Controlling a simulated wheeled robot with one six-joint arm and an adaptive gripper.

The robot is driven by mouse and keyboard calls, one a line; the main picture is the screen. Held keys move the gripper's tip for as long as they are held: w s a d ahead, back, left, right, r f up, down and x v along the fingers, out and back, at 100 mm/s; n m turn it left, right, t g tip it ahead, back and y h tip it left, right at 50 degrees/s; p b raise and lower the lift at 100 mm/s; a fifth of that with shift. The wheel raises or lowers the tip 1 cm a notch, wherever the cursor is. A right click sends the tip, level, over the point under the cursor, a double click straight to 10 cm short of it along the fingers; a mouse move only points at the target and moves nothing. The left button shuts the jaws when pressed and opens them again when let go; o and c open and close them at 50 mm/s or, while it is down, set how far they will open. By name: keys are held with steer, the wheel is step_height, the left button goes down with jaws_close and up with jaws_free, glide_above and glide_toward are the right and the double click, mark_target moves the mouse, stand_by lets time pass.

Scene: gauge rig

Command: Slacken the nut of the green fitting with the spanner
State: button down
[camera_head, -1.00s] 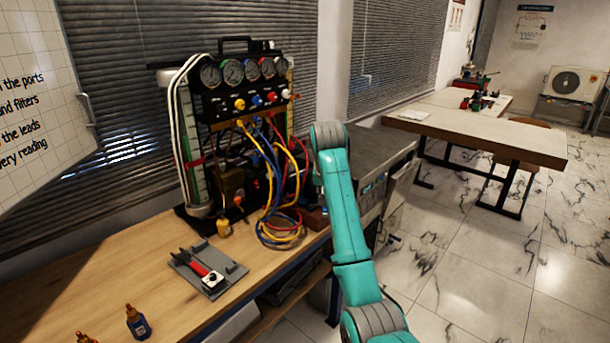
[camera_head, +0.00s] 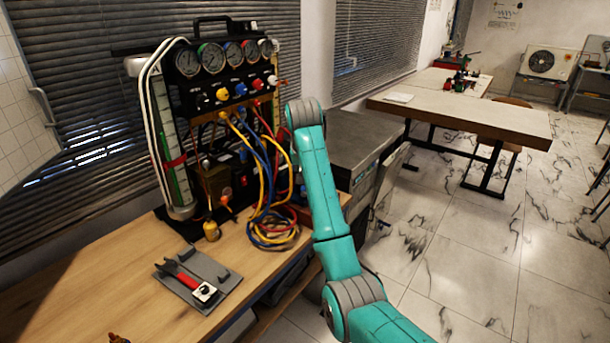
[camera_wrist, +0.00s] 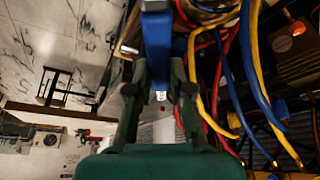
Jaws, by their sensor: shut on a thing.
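My gripper (camera_wrist: 158,75) shows in the wrist view with its two dark fingers shut on a blue tool (camera_wrist: 157,35), which looks like the handle of the spanner. In the head view my gripper is hidden behind my teal arm, beside the gauge rig (camera_head: 228,95). I cannot make out the green fitting or its nut in either view. Yellow, blue and red fittings (camera_head: 256,84) show in a row below the gauges.
Yellow, blue and red hoses (camera_head: 268,195) hang from the rig and coil on the bench (camera_head: 140,300); they pass close to my gripper in the wrist view. A grey tray (camera_head: 225,283) with a red-handled tool (camera_head: 187,281) lies in front. A grey cabinet (camera_head: 365,135) stands right of the rig.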

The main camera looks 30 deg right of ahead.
steer(key=shift+x, duration=1.7)
steer(key=shift+w+d, duration=0.65)
steer(key=shift+w, duration=0.2)
steer(key=shift+w+d, duration=0.6)
steer(key=shift+w, duration=0.25)
stand_by(1.0)
steer(key=c, duration=1.6)
jaws_free()
steer(key=shift+c, duration=0.2)
jaws_close()
